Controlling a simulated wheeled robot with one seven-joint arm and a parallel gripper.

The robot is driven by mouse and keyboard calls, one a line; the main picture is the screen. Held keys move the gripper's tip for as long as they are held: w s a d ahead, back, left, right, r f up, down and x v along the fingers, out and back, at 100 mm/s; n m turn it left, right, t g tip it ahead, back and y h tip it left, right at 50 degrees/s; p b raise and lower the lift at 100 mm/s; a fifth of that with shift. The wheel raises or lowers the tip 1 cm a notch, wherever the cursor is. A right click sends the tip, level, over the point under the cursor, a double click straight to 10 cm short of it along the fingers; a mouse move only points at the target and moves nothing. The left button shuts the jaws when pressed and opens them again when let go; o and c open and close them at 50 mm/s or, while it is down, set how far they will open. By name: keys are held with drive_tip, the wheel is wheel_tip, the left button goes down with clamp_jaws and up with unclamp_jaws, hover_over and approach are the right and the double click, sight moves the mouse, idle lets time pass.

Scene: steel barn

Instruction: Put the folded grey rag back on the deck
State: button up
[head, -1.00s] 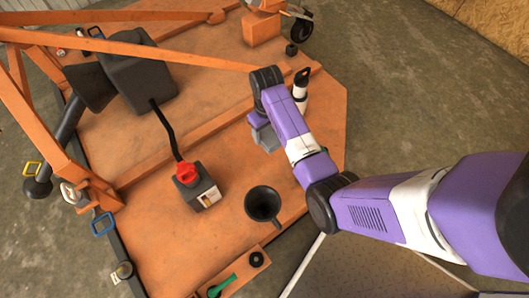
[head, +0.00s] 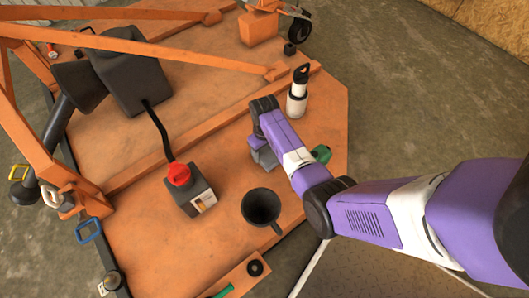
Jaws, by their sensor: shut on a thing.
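The orange deck (head: 190,250) spreads across the middle and left of the head view. My gripper (head: 259,146) is over its right part, pointing down and largely hidden by my own purple arm. A small grey piece, the folded grey rag (head: 266,159), shows at the gripper's end. The gripper is shut on it. The fingertips are hidden, and I cannot tell whether the rag touches the deck.
A black funnel (head: 262,207) and a dark box with a red cap (head: 197,197) stand front-left of my gripper. A white bottle (head: 297,92) stands behind it, and a green object (head: 321,153) lies right. A raised orange rail (head: 185,141) crosses the deck.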

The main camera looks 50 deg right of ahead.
sight(264, 152)
drive_tip(key=shift+f, duration=0.1)
drive_tip(key=o, duration=1.3)
wheel_tip(264, 152, up, 12)
drive_tip(key=p, duration=0.5)
drive_tip(key=shift+r, duration=0.2)
